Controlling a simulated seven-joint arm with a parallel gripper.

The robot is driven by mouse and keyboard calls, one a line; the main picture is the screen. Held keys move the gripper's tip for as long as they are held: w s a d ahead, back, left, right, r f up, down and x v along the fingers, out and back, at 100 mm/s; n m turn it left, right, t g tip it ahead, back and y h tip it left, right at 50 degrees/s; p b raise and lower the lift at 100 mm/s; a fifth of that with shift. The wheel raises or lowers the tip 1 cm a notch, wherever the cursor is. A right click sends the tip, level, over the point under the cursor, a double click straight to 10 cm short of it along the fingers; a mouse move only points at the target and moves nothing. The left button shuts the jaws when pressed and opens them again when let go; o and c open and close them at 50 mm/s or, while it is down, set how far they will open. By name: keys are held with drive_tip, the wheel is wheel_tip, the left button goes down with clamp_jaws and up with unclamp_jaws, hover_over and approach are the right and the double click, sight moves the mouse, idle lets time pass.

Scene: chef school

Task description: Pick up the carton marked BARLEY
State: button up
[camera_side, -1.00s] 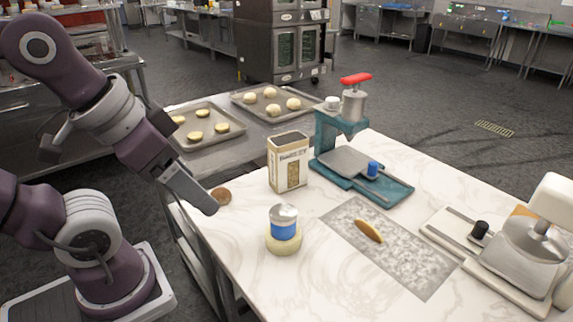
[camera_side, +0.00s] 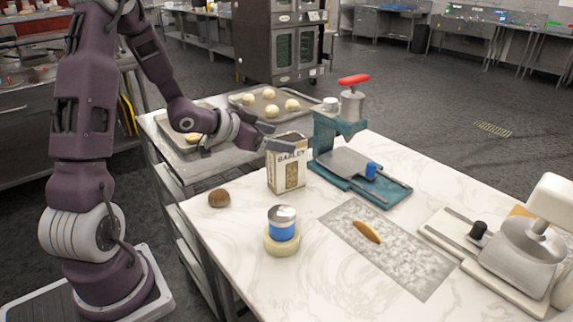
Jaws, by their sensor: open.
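The carton marked BARLEY (camera_side: 288,172) stands upright on the white marble table, a cream box with dark lettering near the table's left back part. My gripper (camera_side: 280,144) is open at the carton's upper left, by its top edge. One finger shows in front of the carton's top left corner. The other finger is hard to make out, and I cannot tell whether the gripper touches the carton.
A teal press (camera_side: 352,150) with a red handle stands close right of the carton. A can with a blue band (camera_side: 282,229) sits on a cream roll in front. A brown bun (camera_side: 219,198) lies to the left. Trays of dough (camera_side: 245,114) are behind. A floured patch (camera_side: 395,262) holds a loaf.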

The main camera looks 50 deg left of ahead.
sight(296, 143)
drive_tip(key=shift+w+a+f+t+h, duration=0.1)
drive_tip(key=shift+w+f+t+h, duration=0.05)
drive_tip(key=shift+f+t+h, duration=0.4)
drive_tip(key=x, duration=0.7)
drive_tip(key=shift+a+f, duration=0.2)
drive_tip(key=shift+r, duration=0.1)
clamp_jaws()
